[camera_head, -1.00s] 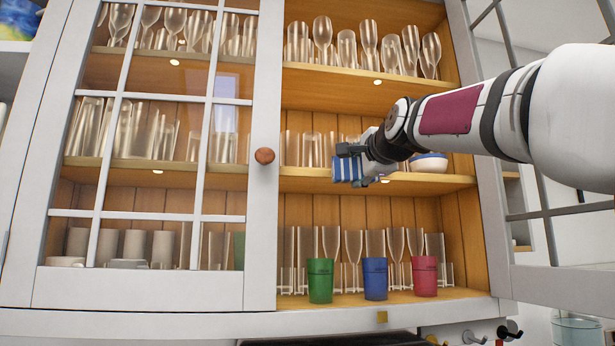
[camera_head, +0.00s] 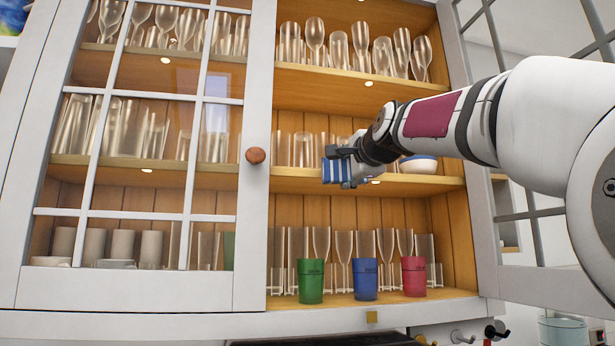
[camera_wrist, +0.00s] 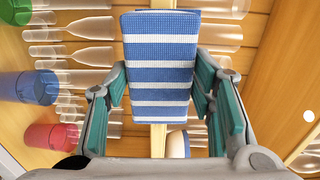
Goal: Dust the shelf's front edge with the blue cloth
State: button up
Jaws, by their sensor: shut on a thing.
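The blue cloth, with white stripes (camera_head: 335,171), is in my gripper (camera_head: 343,160) at the front of the middle shelf (camera_head: 440,184). In the wrist view the cloth (camera_wrist: 160,62) is folded into a block between the two teal-padded fingers of my gripper (camera_wrist: 160,95), which are shut on it. The shelf's front edge (camera_wrist: 158,140) runs as a pale strip behind the cloth and shows below and above it. The cloth overlaps the edge in both views; I cannot tell whether it touches it.
A white bowl with a blue rim (camera_head: 418,164) stands on the same shelf, right of my gripper. Glasses (camera_head: 303,150) stand behind. Green (camera_head: 311,281), blue (camera_head: 365,279) and red (camera_head: 413,276) cups stand below. The glazed left door (camera_head: 256,220) is closed; the right one (camera_head: 530,240) is open.

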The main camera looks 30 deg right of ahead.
aim_at(361, 184)
jog(key=shift+x, duration=1.05)
jog(key=shift+b, duration=0.3)
jog(key=shift+s+d+b, duration=0.3)
jog(key=shift+d+b, duration=0.1)
jog(key=shift+d, duration=0.5)
jog(key=shift+s+d, duration=0.2)
jog(key=shift+d, duration=0.3)
jog(key=shift+s+d, duration=0.15)
jog(key=shift+d, duration=0.3)
jog(key=shift+s+d+p, duration=0.3)
jog(key=shift+d+p, duration=0.1)
jog(key=shift+d, duration=0.8)
jog(key=shift+s+d+p, duration=0.35)
jog(key=shift+d, duration=0.9)
jog(key=shift+s+d+p, duration=0.3)
jog(key=shift+d+p, duration=0.1)
jog(key=shift+d, duration=0.8)
jog(key=shift+r, duration=0.1)
jog(key=shift+w+a+p, duration=0.35)
jog(key=shift+a, duration=0.9)
jog(key=shift+w+a+p, duration=0.4)
jog(key=shift+a, duration=0.85)
jog(key=shift+w+a+p, duration=0.35)
jog(key=shift+a, duration=0.9)
